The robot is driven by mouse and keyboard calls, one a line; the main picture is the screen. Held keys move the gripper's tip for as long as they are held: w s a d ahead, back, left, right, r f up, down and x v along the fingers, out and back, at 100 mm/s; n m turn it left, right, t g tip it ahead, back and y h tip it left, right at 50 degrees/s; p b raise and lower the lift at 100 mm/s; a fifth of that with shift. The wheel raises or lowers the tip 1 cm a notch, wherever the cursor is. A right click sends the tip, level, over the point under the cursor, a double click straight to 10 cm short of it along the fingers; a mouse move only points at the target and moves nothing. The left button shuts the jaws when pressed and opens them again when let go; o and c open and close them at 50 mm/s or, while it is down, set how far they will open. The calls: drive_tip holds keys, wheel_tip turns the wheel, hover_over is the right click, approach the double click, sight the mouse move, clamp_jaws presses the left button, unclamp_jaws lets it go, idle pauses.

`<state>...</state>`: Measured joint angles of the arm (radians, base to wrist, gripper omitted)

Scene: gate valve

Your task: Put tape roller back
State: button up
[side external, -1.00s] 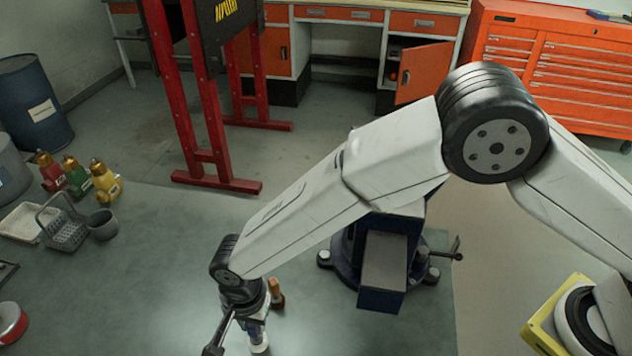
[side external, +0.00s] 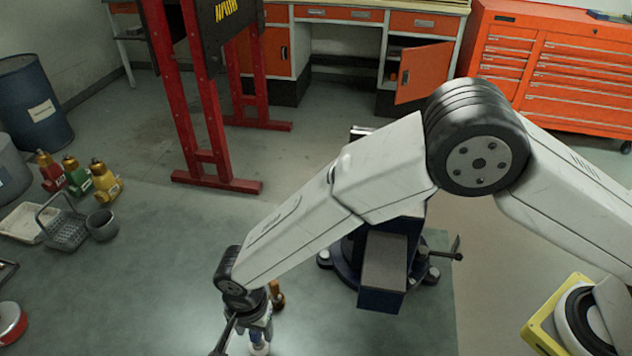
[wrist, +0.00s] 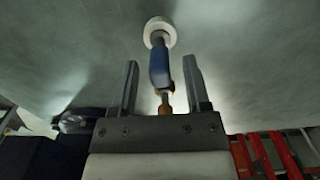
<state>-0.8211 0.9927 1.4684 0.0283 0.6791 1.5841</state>
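The likely tape roller shows in the wrist view as a white round part (wrist: 160,32) with a blue part (wrist: 160,70) joined to it or in line with it. My gripper (wrist: 161,62) is open. Its two fingers stand on either side of the blue part, with a visible gap on each side. An orange-brown piece (wrist: 164,103) shows between the fingers, near the palm. In the side view, a white piece (side external: 259,349) shows below my wrist at the bottom edge. A brown handle-like piece (side external: 277,295) shows just behind my wrist. My wrist hides much of this spot.
A dark blue vise (side external: 385,268) stands right of my wrist. At left are several coloured bottles (side external: 80,176), a grey basket (side external: 68,235), a grey cup (side external: 102,225) and a red-and-white roll (side external: 10,322). The bench between them and my wrist is clear.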

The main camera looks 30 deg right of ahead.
drive_tip(key=shift+r, duration=0.1)
wheel_tip(320, 180, up, 12)
idle(0.8)
drive_tip(key=shift+w+d+r, duration=0.1)
idle(0.4)
drive_tip(key=w+d+r+n+t+y, duration=0.1)
drive_tip(key=w+d+r+n+t, duration=0.15)
drive_tip(key=d, duration=0.75)
drive_tip(key=w+d+r+n+t, duration=0.1)
drive_tip(key=w+d+r+n, duration=0.25)
drive_tip(key=d, duration=0.55)
drive_tip(key=s+d+n, duration=0.1)
drive_tip(key=d, duration=0.3)
drive_tip(key=s+d+n, duration=0.1)
drive_tip(key=s+d, duration=0.1)
drive_tip(key=d, duration=0.2)
drive_tip(key=s+d+n, duration=0.1)
drive_tip(key=s+d, duration=0.1)
drive_tip(key=d, duration=0.2)
drive_tip(key=shift+s+d+r+h, duration=0.1)
drive_tip(key=shift+d+r+h, duration=0.1)
drive_tip(key=shift+h, duration=0.2)
drive_tip(key=s+d+f, duration=0.3)
drive_tip(key=s+d, duration=0.3)
drive_tip(key=s, duration=0.2)
drive_tip(key=shift+d+f+g, duration=0.3)
drive_tip(key=shift+f+g, duration=0.05)
drive_tip(key=shift+f, duration=0.05)
